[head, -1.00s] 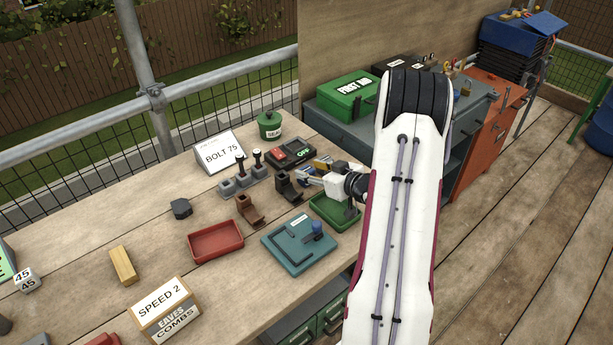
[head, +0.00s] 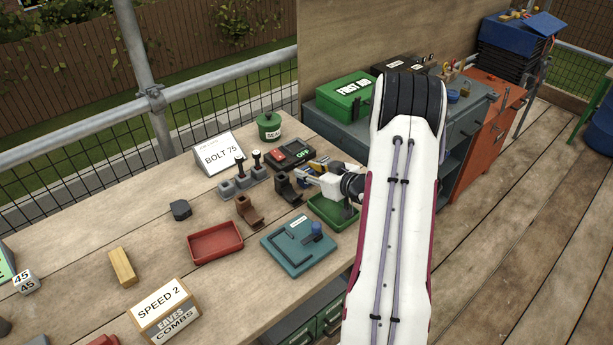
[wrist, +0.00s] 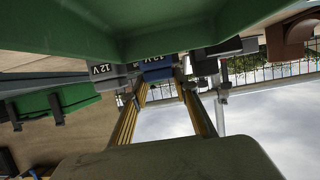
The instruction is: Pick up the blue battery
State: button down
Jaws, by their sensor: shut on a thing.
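The blue battery (wrist: 157,72) with a 12V mark shows in the wrist view between the tips of my gripper (wrist: 160,82). My gripper is shut on it. In the head view my gripper (head: 303,174) is above the bench beside the green tray, and only a small blue patch (head: 314,167) shows by its fingers. A dark grey battery (wrist: 106,74), also marked 12V, is close beside the blue one in the wrist view. The battery's lower part and its clearance from the bench cannot be told.
The green tray (head: 322,216) is just below my gripper. A teal board (head: 284,256) and a red tray (head: 202,256) lie in front. Brown (head: 249,217) and black (head: 284,191) holders and a black-and-red unit (head: 287,150) stand close by. The bench's left middle is mostly clear.

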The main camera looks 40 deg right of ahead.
jog(key=shift+s+a+f, duration=0.2)
jog(key=shift+a+f, duration=0.05)
jog(key=shift+f, duration=0.15)
notch_tip(320, 180, up, 10)
jog(key=shift+d+r, duration=0.15)
jog(key=shift+d, duration=0.05)
dwell(0.4)
